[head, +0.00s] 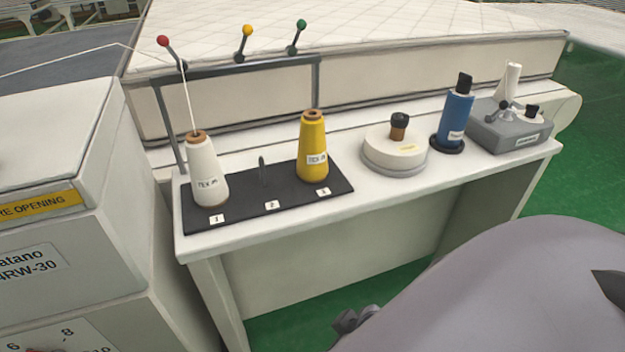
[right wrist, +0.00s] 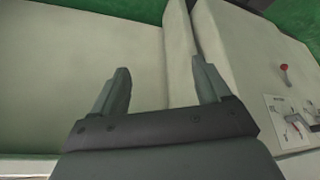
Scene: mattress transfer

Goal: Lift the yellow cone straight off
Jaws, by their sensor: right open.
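The yellow cone (head: 313,146) stands upright on the black base plate (head: 254,207), on the peg position labelled 3. Its label reads TEX and its top is brown. A white cone (head: 205,171) stands on position 1, with a thread running up from it. The bare peg (head: 262,170) at position 2 stands between them. My right gripper (right wrist: 160,82) is open and empty in the right wrist view, in front of cream panels. Part of it shows below the table in the head view (head: 352,320), well apart from the yellow cone. My left gripper is out of view.
A grey rail (head: 250,68) with red, yellow and green balls rises behind the cones. A machine cabinet (head: 60,150) stands at left.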

